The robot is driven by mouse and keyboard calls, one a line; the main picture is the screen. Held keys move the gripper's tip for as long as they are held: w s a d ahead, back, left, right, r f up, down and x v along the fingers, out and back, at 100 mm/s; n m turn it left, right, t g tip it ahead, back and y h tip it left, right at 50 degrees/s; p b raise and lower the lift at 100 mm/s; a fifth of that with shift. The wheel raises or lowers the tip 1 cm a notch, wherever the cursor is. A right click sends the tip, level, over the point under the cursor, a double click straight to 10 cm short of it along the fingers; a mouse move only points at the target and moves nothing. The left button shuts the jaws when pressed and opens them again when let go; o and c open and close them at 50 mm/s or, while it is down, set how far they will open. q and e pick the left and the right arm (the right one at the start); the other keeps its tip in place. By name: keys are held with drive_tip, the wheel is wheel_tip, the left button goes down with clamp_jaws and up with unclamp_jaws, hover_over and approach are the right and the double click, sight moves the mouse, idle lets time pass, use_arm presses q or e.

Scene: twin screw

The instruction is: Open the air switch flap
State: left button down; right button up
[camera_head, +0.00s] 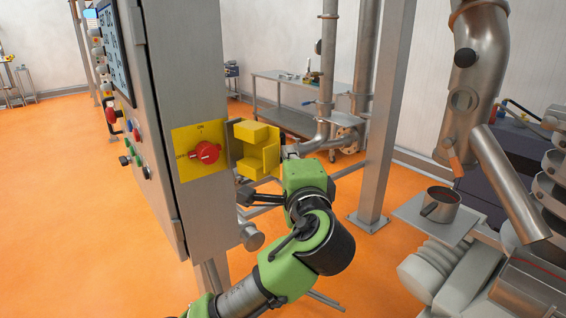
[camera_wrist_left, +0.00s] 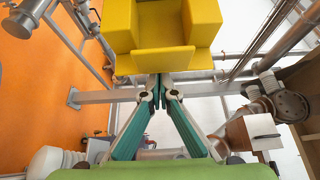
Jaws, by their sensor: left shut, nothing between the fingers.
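The air switch is a red rotary knob (camera_head: 205,153) on a yellow plate (camera_head: 184,168) on the grey cabinet's side. Its yellow box-shaped flap (camera_head: 268,157) stands swung out to the right, so the knob is uncovered. The flap fills the top middle of the left wrist view (camera_wrist_left: 165,62). My left gripper (camera_wrist_left: 157,82) is shut and empty, with its fingertips right at the flap's lower edge; I cannot tell whether they touch. In the head view it (camera_head: 286,153) is at the flap's right side, partly hidden. My right gripper is not in view.
The grey cabinet (camera_head: 182,60) stands at left, with buttons on its front. A steel post (camera_head: 384,120) rises behind my arm. A metal table (camera_head: 300,88) stands farther back. Pipes (camera_head: 478,70) and a metal cup (camera_head: 440,205) on a platform are at right. Orange floor is open at left.

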use_arm(q)
drive_tip(key=shift+w+d+r, duration=0.15)
drive_tip(key=shift+w+d, duration=0.05)
drive_tip(key=shift+w, duration=0.65)
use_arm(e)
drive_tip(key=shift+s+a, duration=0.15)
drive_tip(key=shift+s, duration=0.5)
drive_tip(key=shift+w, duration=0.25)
